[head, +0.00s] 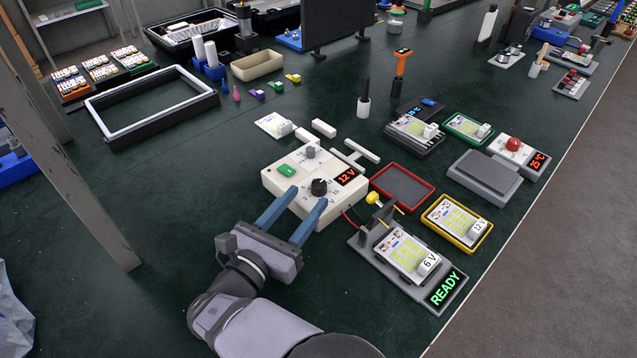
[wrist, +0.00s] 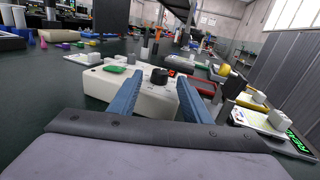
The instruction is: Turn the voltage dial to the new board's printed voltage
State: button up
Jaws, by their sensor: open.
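The cream supply box (head: 277,187) has a black voltage dial (head: 319,187), a grey knob (head: 310,152), a green button (head: 287,170) and a red display (head: 347,176) reading 12 V. A board (head: 402,252) printed 6 V lies on the grey test stand (head: 378,270), whose sign reads READY. Another board (head: 452,218), marked 12 V, lies in a yellow tray. My gripper (head: 308,197) is open and empty, its blue fingers reaching toward the dial. In the wrist view the dial (wrist: 159,76) shows between the fingers; contact cannot be told.
A red-rimmed empty tray (head: 402,187) lies right of the box. A yellow-knobbed clamp (head: 374,198) and thin leads stand by the test stand. A black tray with a board (head: 414,132), a green tray (head: 467,128) and a grey block (head: 486,172) lie behind.

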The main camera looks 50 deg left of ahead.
aim_at(315, 189)
jog(key=shift+x, duration=3.2)
jog(key=c, duration=1)
